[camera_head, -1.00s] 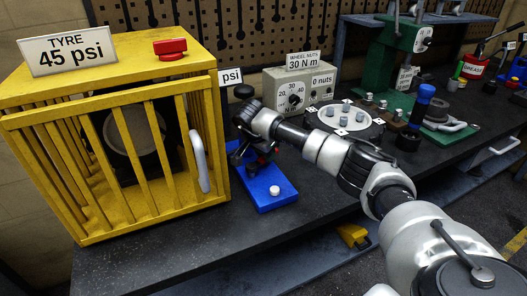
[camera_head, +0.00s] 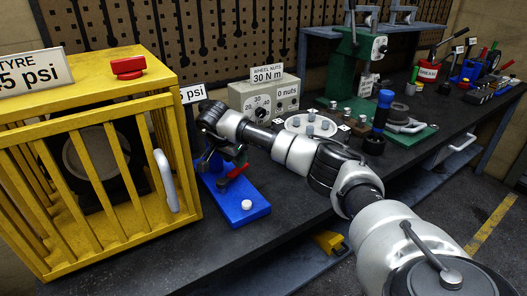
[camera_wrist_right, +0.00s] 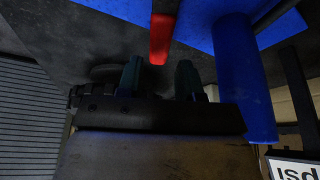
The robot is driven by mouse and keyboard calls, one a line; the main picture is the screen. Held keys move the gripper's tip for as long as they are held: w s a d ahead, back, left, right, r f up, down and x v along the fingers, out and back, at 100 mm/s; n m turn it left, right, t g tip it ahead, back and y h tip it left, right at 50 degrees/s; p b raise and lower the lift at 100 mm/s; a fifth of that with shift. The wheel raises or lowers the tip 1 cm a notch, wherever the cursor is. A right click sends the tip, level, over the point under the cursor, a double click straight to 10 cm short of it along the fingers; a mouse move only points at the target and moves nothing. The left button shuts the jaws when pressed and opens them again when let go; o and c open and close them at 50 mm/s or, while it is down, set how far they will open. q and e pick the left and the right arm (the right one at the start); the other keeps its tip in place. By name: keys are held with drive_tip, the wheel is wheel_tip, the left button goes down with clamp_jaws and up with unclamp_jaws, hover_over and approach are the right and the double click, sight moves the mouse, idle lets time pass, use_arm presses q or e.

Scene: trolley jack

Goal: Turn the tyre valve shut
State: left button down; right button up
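The blue stand (camera_head: 240,203) sits on the bench right of the yellow cage, with a white knob on its front. A red lever (camera_head: 233,175) slants over the stand; it looks like the valve handle. My right gripper (camera_head: 222,152) points down over the back of the stand, small and partly hidden by my wrist. In the right wrist view, my right gripper (camera_wrist_right: 160,78) has its two dark fingers apart. The end of the red lever (camera_wrist_right: 161,35) shows beyond the gap, with nothing visibly gripped. A blue cylinder (camera_wrist_right: 243,75) stands close beside the fingers. My left gripper is not in view.
The yellow cage (camera_head: 110,105) holds a tyre and carries a "TYRE" psi sign (camera_head: 30,72) and a red knob (camera_head: 128,67). A grey wheel-nuts box (camera_head: 262,98), round plate (camera_head: 311,125) and green press (camera_head: 352,65) stand behind my arm. The bench front is clear.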

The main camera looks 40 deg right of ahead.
drive_tip(key=s+d+r+b, duration=0.2)
drive_tip(key=s+d+r, duration=0.3)
drive_tip(key=s, duration=0.5)
wheel_tip(320, 180, up, 3)
drive_tip(key=shift+s+f, duration=0.2)
drive_tip(key=shift+s, duration=0.1)
